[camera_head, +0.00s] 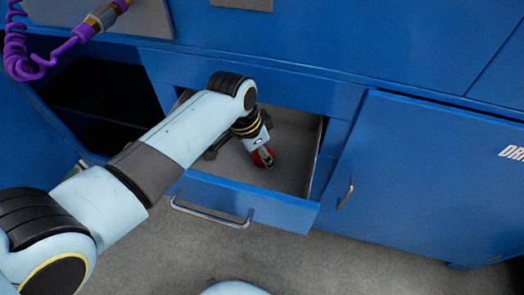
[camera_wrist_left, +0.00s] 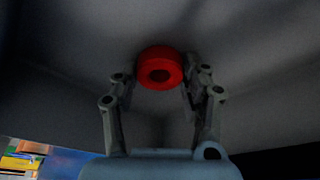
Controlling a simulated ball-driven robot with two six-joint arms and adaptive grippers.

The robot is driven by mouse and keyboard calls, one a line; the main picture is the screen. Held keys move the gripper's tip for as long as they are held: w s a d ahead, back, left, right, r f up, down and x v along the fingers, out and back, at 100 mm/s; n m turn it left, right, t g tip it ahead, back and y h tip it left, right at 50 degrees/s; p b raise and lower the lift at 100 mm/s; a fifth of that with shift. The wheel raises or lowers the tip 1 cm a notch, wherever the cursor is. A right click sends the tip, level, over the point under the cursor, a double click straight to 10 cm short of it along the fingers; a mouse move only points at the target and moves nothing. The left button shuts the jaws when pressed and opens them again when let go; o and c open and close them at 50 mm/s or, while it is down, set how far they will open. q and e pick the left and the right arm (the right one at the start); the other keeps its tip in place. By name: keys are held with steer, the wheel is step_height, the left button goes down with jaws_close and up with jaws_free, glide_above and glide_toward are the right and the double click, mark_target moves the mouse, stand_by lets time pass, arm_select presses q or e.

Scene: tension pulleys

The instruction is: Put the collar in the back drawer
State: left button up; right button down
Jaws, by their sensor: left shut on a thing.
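The collar is a red ring (camera_wrist_left: 160,68) with a dark centre hole. In the left wrist view it sits between the two fingers of my left gripper (camera_wrist_left: 155,85). In the head view a bit of the red collar (camera_head: 260,158) shows at the tip of my left gripper (camera_head: 263,156), which is shut on it. The gripper points down inside an open drawer (camera_head: 245,206) with a grey interior. I cannot tell whether the collar touches the drawer floor. My right gripper is not in view.
The blue cabinet has a closed door (camera_head: 420,180) to the right of the drawer and a dark open compartment (camera_head: 105,95) to its left. A purple coiled hose (camera_head: 40,60) hangs at the upper left. The drawer's right side has bare floor.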

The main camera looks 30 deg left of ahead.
mark_target(252, 165)
arm_select(q)
steer(key=o, duration=1)
steer(key=shift+o, duration=0.4)
steer(key=p+v, duration=0.3)
steer(key=v, duration=0.9)
steer(key=shift+r, duration=0.15)
